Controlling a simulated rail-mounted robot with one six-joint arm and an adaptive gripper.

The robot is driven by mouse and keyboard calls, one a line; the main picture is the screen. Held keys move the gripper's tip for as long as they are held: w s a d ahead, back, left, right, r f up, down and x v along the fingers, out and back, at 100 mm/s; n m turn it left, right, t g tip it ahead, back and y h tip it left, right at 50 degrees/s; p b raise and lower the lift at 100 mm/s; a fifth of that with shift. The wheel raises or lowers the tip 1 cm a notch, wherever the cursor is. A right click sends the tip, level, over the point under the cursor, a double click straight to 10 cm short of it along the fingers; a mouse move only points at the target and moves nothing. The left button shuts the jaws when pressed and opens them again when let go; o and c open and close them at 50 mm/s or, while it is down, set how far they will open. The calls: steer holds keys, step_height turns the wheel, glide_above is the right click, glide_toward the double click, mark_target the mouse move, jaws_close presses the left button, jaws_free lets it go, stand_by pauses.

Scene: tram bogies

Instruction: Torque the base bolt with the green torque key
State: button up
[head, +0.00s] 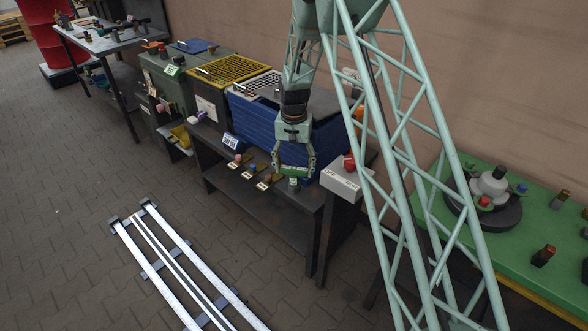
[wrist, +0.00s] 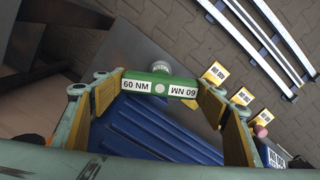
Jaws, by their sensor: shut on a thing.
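My gripper (head: 294,172) is shut on the green torque key (wrist: 160,86), a short green bar with white "60 NM" labels. The key also shows in the head view (head: 292,169), held level between the two fingers. A round grey part (wrist: 160,67) sticks out beyond the bar in the wrist view. The key is over the front right of the dark bench (head: 262,194); I cannot tell whether its lower end touches the bench. I cannot make out which part is the base bolt. A grey stepped unit on a dark round base (head: 488,203) stands on the green table at right.
Other keys with coloured tops (head: 250,170) stand by yellow tags on the bench. A blue bin (head: 262,125) stands close behind my gripper, and a white box with a red button (head: 346,178) is to its right. Rails (head: 175,260) lie on the floor.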

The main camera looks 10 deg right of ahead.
steer(key=shift+m, duration=0.3)
steer(key=shift+m, duration=1)
steer(key=shift+r, duration=0.15)
steer(key=shift+r+p, duration=1.45)
steer(key=shift+r, duration=1.45)
steer(key=shift+r, duration=0.1)
steer(key=shift+s+r+n, duration=0.5)
steer(key=shift+s+r, duration=0.1)
steer(key=s+r+n, duration=0.6)
steer(key=s+r, duration=0.1)
steer(key=s, duration=0.1)
steer(key=shift+n, duration=0.3)
steer(key=shift+s, duration=0.1)
